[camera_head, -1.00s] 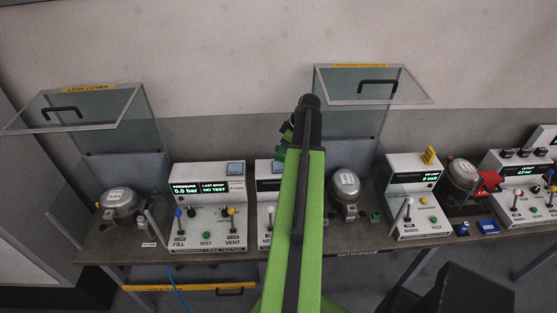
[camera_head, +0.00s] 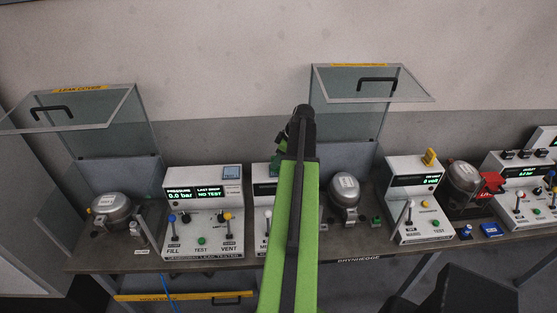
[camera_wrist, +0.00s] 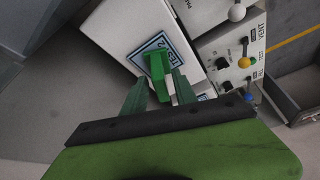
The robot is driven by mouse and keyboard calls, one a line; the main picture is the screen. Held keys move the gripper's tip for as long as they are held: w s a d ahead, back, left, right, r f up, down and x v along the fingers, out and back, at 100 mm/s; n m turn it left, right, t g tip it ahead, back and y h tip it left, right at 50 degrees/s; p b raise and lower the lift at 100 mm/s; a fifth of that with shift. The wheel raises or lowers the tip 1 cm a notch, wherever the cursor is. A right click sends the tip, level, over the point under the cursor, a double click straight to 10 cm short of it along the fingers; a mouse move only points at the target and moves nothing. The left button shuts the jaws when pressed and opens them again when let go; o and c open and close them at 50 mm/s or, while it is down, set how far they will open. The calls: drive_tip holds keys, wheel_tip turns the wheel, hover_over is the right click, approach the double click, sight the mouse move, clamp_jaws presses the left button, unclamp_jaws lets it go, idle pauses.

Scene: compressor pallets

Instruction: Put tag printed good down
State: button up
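A bright green tag (camera_wrist: 158,76) shows between the two dark green fingers of my gripper (camera_wrist: 160,78) in the wrist view, and the fingers look closed on its sides. Its print cannot be read. In the head view, my green arm reaches up the middle, and a small green part shows beside the dark wrist. Behind the tag in the wrist view is a blue-framed label (camera_wrist: 150,48) on a white tester. The leak tester (camera_head: 203,205) stands left of my arm in the head view, with a similar blue-framed label (camera_head: 231,172) on its upper right.
Silver compressors stand at the left (camera_head: 112,209) and right (camera_head: 344,188) of the bench. Glass covers are raised at the left (camera_head: 75,105) and right (camera_head: 370,88). A white tester (camera_head: 415,190) stands farther right. My arm hides part of another panel (camera_head: 264,190).

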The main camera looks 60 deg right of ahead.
drive_tip(key=shift+s, duration=0.1)
drive_tip(key=p+v, duration=0.1)
drive_tip(key=v, duration=0.1)
drive_tip(key=p+v, duration=0.1)
drive_tip(key=p, duration=0.1)
drive_tip(key=p+v, duration=0.2)
drive_tip(key=shift+r, duration=0.45)
drive_tip(key=s+d, duration=0.2)
drive_tip(key=s, duration=0.9)
drive_tip(key=shift+s+d+f, duration=0.25)
drive_tip(key=shift+s+d, duration=0.1)
drive_tip(key=shift+d, duration=0.05)
